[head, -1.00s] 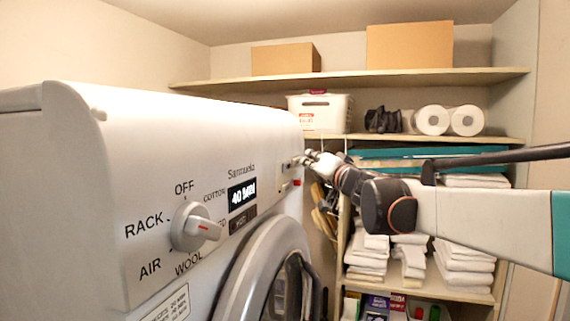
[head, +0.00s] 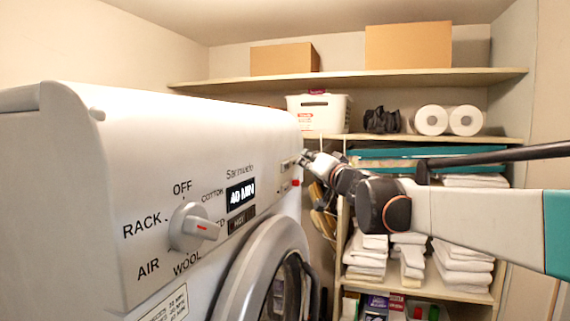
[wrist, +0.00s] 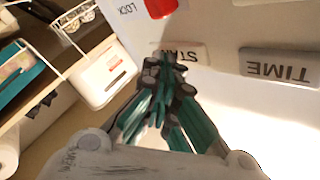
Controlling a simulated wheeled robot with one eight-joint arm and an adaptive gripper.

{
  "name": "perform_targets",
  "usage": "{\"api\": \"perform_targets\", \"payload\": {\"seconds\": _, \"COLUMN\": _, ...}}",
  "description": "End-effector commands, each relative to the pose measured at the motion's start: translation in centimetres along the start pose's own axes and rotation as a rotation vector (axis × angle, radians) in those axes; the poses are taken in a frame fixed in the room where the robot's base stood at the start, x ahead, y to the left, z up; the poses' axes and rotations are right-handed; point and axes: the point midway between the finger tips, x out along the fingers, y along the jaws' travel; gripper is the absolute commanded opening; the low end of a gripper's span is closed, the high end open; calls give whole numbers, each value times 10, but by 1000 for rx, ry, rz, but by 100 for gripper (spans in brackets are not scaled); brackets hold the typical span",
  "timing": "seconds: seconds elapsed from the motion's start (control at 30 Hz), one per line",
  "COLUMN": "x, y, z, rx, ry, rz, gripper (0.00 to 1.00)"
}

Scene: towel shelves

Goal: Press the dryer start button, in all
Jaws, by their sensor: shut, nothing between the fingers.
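The white dryer (head: 130,130) fills the left of the head view, with its control panel facing right. In the wrist view the START button (wrist: 196,54) is a pale rectangle on the panel, with its lettering upside down and partly hidden behind my fingertips. My gripper (wrist: 164,62) is shut and empty, its tips over the left part of that button. Whether the tips touch it I cannot tell. In the head view my gripper (head: 304,157) is at the far end of the panel.
The TIME button (wrist: 280,68) is right of START, and a red button (wrist: 160,7) by the LOCK label is above. The dial (head: 193,227) and display (head: 241,195) are on the near panel. Shelves hold towels (head: 463,262), boxes (head: 408,45) and a white basket (head: 318,113).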

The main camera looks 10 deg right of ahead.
Motion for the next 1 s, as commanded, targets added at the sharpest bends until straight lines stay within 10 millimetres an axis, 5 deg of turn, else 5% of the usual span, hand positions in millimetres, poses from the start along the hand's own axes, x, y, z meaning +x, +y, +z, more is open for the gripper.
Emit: {"api": "perform_targets", "payload": {"seconds": 1.0, "x": -21, "y": 15, "z": -15, "rx": -2, "ry": 0, "rz": 0, "gripper": 0}}
